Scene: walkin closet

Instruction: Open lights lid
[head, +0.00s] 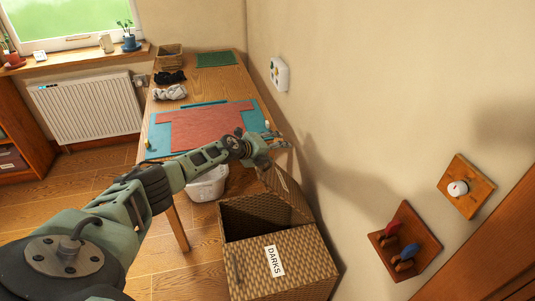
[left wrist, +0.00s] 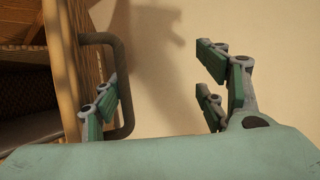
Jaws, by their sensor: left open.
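The wicker hamper (head: 290,272) stands against the wall. Its front lid, labelled DARKS (head: 245,262), is down. Behind it, the other lid (head: 286,197) is tilted up toward the wall, with a pale label partly visible and unreadable; the compartment below it is open and dark. My left gripper (head: 267,150) is at the top of this raised lid, partly hiding it. In the left wrist view, the gripper's fingers (left wrist: 165,98) are spread. A brown bar handle (left wrist: 124,75) is between them, close to the left finger; contact cannot be told. My right gripper is not in view.
A wooden table (head: 228,88) with a red garment (head: 205,128) on a teal mat stands behind the hamper. A white basket (head: 208,186) is under its edge. The wall (head: 370,120) is close on the right, with a hook board (head: 404,240). Floor is clear at left.

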